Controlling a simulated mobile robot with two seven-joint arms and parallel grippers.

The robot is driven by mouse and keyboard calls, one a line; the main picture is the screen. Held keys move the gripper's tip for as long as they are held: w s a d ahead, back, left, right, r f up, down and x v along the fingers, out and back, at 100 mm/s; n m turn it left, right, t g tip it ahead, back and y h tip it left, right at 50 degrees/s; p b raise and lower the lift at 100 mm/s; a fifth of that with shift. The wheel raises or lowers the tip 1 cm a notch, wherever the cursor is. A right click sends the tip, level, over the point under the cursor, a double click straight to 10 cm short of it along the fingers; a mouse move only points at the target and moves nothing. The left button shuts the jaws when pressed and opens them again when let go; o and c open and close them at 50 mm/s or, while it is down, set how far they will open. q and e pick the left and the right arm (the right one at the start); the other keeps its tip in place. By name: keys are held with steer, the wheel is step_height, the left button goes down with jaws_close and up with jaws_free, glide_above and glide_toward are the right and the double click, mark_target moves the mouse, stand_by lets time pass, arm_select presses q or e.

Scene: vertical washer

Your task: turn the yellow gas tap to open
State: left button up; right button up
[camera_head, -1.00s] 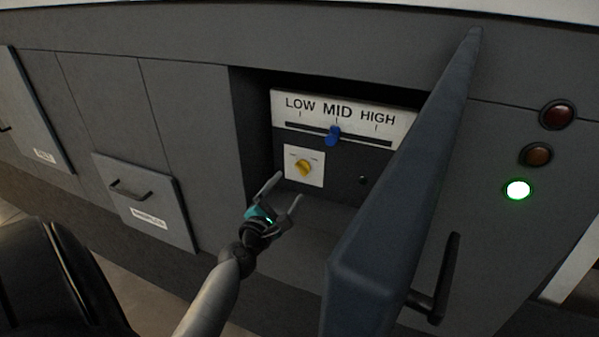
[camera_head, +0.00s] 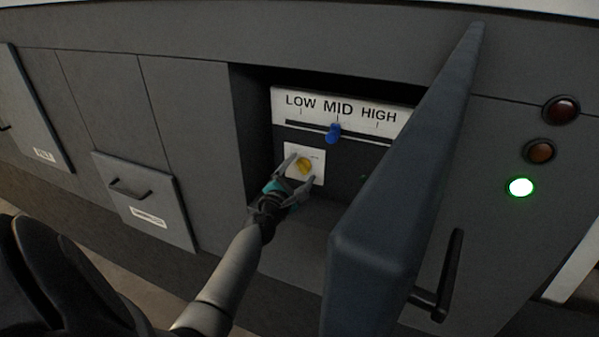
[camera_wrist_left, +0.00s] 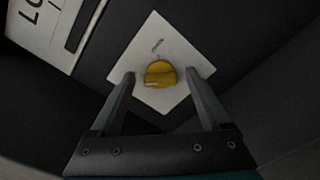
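The yellow gas tap (camera_head: 305,166) is a round knob on a white square plate (camera_head: 317,154) inside the open recess of the machine. My left gripper (camera_head: 301,170) is open in front of it, with one finger on each side of the knob as seen in the head view. In the left wrist view, the tap (camera_wrist_left: 160,74) sits between and beyond the fingertips of the left gripper (camera_wrist_left: 160,80), on the tilted white plate (camera_wrist_left: 176,42). No contact is visible, and the depth gap is hard to tell. My right gripper is not in view.
An open dark door (camera_head: 396,200) with a black handle (camera_head: 449,270) stands to the right of the recess. A blue slider (camera_head: 333,132) on the LOW-MID-HIGH panel (camera_head: 348,108) is above the tap, at MID. A lit green lamp (camera_head: 521,187) is at the right.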

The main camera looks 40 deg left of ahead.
arm_select(q)
jaws_close()
stand_by(0.4)
steer(key=shift+m, duration=0.4)
steer(key=m, duration=0.3)
steer(key=shift+f+m+b, duration=0.15)
steer(key=shift+m+b, duration=0.15)
steer(key=shift+m, duration=0.1)
steer(key=m, duration=0.4)
steer(key=shift+d+m, duration=0.1)
steer(key=shift+m, duration=0.2)
steer(key=m+p, duration=0.1)
steer(key=m, duration=0.3)
steer(key=shift+f, duration=0.15)
steer(key=shift+f+m+p, duration=0.1)
steer(key=shift+m+p, duration=0.35)
steer(key=shift+m, duration=1.95)
